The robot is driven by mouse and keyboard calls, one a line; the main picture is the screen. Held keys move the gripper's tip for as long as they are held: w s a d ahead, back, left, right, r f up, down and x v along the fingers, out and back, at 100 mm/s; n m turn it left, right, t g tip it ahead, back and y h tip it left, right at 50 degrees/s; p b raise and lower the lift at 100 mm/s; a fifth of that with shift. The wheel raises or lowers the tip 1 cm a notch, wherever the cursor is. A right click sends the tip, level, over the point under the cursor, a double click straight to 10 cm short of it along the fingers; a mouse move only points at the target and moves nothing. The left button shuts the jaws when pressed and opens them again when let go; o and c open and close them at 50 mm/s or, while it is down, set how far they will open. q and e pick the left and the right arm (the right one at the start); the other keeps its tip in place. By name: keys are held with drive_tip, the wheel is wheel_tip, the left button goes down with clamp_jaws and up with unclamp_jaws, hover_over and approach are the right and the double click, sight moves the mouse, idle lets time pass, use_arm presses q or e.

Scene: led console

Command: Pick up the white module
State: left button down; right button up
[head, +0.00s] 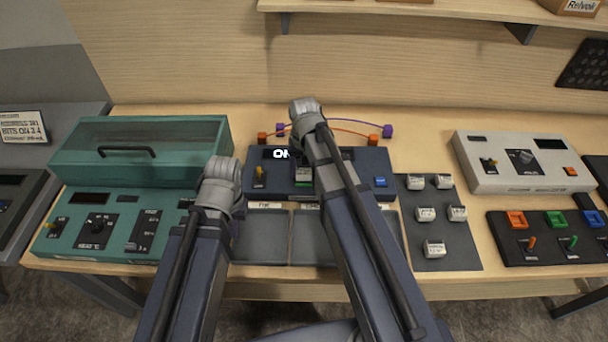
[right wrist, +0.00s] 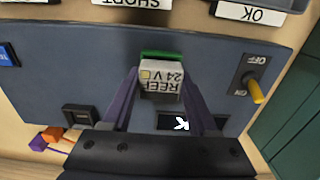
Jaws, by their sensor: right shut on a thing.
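A white module (right wrist: 161,78) with "24 V" lettering and a small yellowish square is between the fingers of my right gripper (right wrist: 161,88), which is shut on it. The module is at a green-edged spot (right wrist: 160,54) on the dark blue console (right wrist: 70,60); I cannot tell whether it is seated or just above. In the head view the module (head: 303,174) shows at the console (head: 381,168), beside my right arm, which hides the right gripper. My left arm ends over the teal unit's right side; its gripper's fingers are not visible.
Several other white modules (head: 425,214) stand on a dark mat (head: 410,255) to the right. Grey trays (head: 262,240) lie in front of the console. A teal lidded unit (head: 140,180) is at left. A yellow switch (right wrist: 256,92) is near the gripper. Cables arch behind the console.

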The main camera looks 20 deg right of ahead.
sight(304, 170)
drive_tip(key=c, duration=0.5)
use_arm(q)
drive_tip(key=shift+r, duration=0.1)
use_arm(e)
drive_tip(key=shift+r, duration=0.15)
